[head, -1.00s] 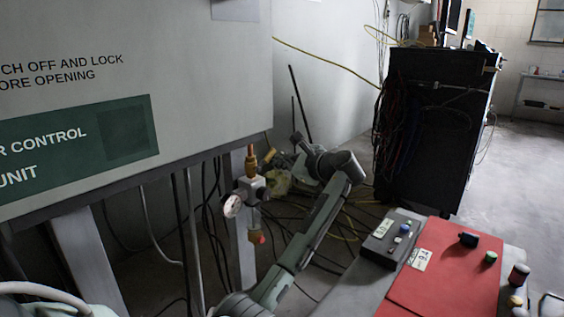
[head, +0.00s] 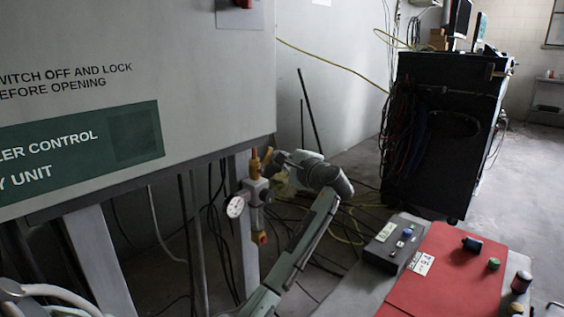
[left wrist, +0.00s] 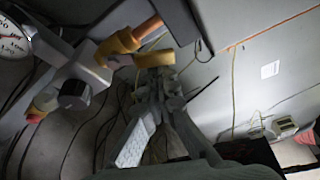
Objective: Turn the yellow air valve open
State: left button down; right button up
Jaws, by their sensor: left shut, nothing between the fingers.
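The yellow air valve handle (left wrist: 122,43) shows in the left wrist view, beside an orange-brown pipe (left wrist: 148,27) and the grey valve body (left wrist: 92,72). In the head view the yellow handle (head: 267,154) is small and partly hidden by my gripper. My left gripper (head: 279,158) is close on its right side. In the left wrist view the closed fingertips (left wrist: 155,70) are at the yellow handle's free end; I cannot tell whether they touch. Nothing is held between the fingers. My right gripper is not in view.
A round pressure gauge (head: 235,207) sits left of the valve body. A grey control cabinet (head: 200,110) stands above it. A black rack (head: 435,140) with cables stands behind.

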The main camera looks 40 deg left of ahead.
pick_arm(q)
jog(key=n, duration=0.1)
jog(key=s+n, duration=0.1)
jog(key=shift+s+a+r+n+t+y+b, duration=0.15)
jog(key=shift+s+r+n+t+y+b, duration=0.15)
jog(key=shift+r+n+t+y, duration=0.1)
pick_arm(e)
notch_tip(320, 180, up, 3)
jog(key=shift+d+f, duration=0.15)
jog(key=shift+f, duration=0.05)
pick_arm(q)
jog(key=shift+s, duration=0.15)
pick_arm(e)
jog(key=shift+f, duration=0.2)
pick_arm(q)
jog(key=shift+a, duration=0.1)
